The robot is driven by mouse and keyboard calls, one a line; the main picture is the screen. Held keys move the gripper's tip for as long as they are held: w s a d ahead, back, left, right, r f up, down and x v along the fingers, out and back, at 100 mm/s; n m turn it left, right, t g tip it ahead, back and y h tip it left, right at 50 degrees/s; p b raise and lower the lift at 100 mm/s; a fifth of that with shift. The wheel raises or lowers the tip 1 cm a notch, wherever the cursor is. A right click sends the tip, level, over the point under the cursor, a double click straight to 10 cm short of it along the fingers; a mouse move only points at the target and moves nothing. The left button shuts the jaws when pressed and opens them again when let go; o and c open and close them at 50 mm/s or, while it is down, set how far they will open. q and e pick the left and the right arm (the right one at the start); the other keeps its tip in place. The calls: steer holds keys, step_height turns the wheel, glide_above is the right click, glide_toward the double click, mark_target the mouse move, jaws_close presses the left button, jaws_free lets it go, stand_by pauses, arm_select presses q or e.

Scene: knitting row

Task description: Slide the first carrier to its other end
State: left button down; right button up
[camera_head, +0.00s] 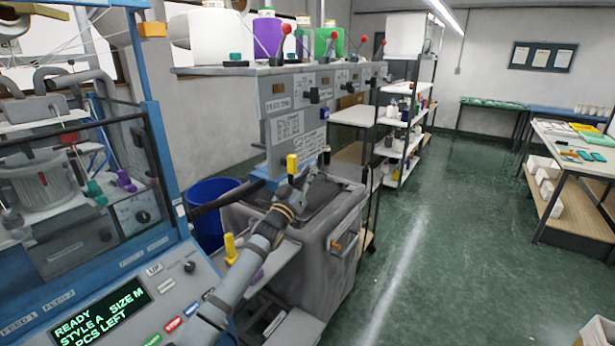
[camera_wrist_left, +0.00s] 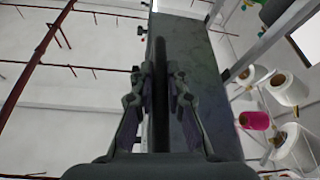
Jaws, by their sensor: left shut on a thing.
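A carrier handle with a yellow top (camera_head: 292,164) stands upright beside the dark bed of the grey knitting machine (camera_head: 345,215). My left gripper (camera_head: 303,180) is at this handle and shut on it. In the left wrist view, my left gripper (camera_wrist_left: 160,95) has both fingers against a dark upright bar (camera_wrist_left: 160,62) between them. The fingers and the steep view hide the handle's lower part. A second yellow handle (camera_head: 230,249) stands nearer, left of my left arm. I cannot tell the carrier's rail or ends clearly. My right gripper is not in view.
A shelf with yarn cones (camera_head: 216,36) and a sign-covered panel (camera_head: 300,130) rise behind the handle. A blue bin (camera_head: 212,205) stands to the left. A blue-framed machine with a lit display (camera_head: 105,312) is close at left.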

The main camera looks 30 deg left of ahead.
arm_select(q)
steer(key=shift+r, duration=0.4)
steer(key=c, duration=1.7)
jaws_free()
steer(key=o, duration=0.4)
steer(key=shift+f, duration=0.2)
steer(key=shift+c, duration=0.2)
